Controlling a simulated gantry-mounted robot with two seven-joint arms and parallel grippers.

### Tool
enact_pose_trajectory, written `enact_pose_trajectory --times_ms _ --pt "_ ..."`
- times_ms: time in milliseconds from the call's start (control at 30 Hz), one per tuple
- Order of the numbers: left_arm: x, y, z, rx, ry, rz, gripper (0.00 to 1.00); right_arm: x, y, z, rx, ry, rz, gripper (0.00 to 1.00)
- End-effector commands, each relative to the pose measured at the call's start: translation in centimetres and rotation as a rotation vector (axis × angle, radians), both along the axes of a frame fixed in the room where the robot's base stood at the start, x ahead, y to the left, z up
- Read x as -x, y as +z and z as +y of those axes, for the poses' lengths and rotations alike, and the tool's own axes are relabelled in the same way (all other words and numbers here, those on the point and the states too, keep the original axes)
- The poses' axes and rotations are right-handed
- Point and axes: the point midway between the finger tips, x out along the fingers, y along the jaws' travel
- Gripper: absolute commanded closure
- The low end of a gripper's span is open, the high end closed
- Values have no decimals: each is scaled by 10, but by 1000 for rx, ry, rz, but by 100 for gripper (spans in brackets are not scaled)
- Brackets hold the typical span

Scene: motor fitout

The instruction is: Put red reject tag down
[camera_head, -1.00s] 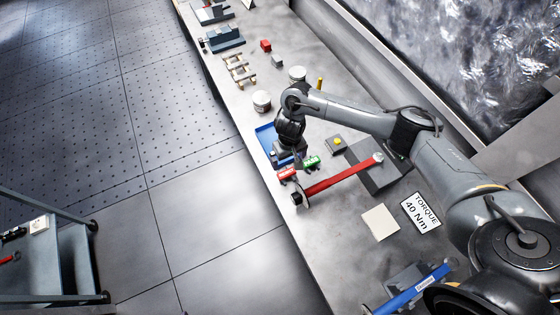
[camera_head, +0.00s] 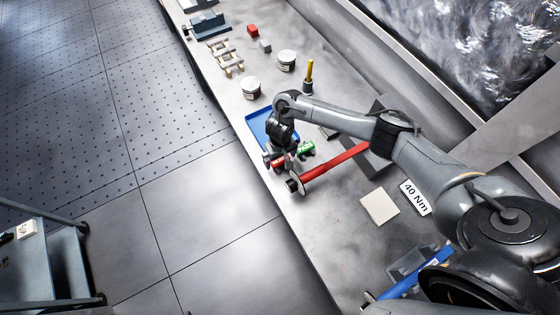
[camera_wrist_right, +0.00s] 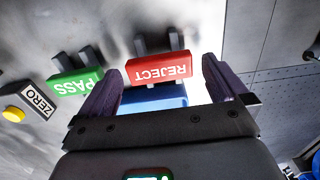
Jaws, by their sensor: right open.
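The red reject tag (camera_head: 277,163) stands by the bench's near edge, beside the blue tray. In the right wrist view the tag (camera_wrist_right: 158,68) reads REJECT upside down, just beyond and between my fingertips, with clear gaps on both sides. My right gripper (camera_wrist_right: 163,82) is open and empty. In the head view it (camera_head: 279,153) is partly hidden by its own wrist, close to the tag. The green PASS tag (camera_wrist_right: 76,84) stands to the left of the red one; it also shows in the head view (camera_head: 305,149). My left gripper is out of view.
The blue tray (camera_head: 256,122) lies beside the tags. A long red-handled tool (camera_head: 335,166) lies close to the right of them. White round containers (camera_head: 251,88) stand farther up the bench.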

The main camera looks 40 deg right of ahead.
Motion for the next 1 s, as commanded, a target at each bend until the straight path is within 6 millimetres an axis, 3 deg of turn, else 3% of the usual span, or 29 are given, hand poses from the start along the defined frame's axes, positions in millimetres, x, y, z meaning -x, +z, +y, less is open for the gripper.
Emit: enact_pose_trajectory --times_ms 333,667,1000 --pt "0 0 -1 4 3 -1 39 0 -6 0 0 -1 -1 2" --pt "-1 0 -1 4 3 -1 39 0 -5 0 0 -1 -1 50" --pt "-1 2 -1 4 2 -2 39 -1 3 0 -1 1 -2 50"
